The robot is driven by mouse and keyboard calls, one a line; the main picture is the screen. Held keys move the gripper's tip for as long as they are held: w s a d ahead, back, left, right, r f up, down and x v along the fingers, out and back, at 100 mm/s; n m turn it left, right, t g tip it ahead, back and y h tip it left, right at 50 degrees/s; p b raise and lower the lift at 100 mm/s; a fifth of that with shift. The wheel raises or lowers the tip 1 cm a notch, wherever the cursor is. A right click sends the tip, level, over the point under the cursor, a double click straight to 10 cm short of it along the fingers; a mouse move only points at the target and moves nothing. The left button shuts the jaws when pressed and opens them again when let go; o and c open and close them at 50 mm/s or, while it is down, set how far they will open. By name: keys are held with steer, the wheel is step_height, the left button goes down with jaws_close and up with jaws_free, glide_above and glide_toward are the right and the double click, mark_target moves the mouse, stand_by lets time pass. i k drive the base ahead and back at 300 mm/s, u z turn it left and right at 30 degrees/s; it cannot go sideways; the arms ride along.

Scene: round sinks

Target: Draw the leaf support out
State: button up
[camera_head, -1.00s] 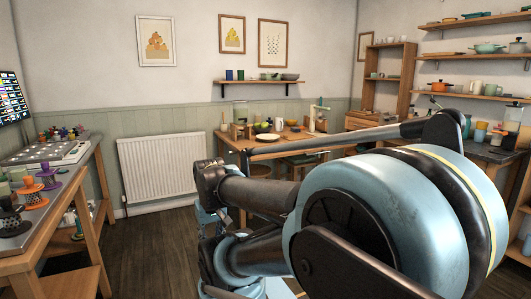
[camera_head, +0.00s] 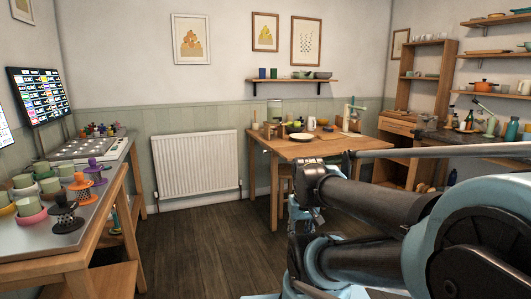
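A wooden table (camera_head: 335,149) stands against the back wall, right of the middle. Its top and front left leg show clearly. I cannot make out a separate leaf support on it; my arm covers the right part of its underside. My arm reaches in from the right and ends in dark and light-blue links in front of the table. I cannot make out my gripper's fingers in this view.
A radiator (camera_head: 196,163) is on the back wall. A wooden counter (camera_head: 62,252) with cups and stands runs along the left. A shelf unit (camera_head: 427,82) and dark counter are at the right. The wooden floor (camera_head: 205,240) between is clear.

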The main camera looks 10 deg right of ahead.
mark_target(264, 152)
steer(key=z, duration=0.05)
steer(key=i, duration=1)
steer(key=u, duration=0.1)
steer(key=k, duration=0.55)
steer(key=u, duration=0.3)
steer(key=i, duration=1.25)
steer(key=u, duration=0.1)
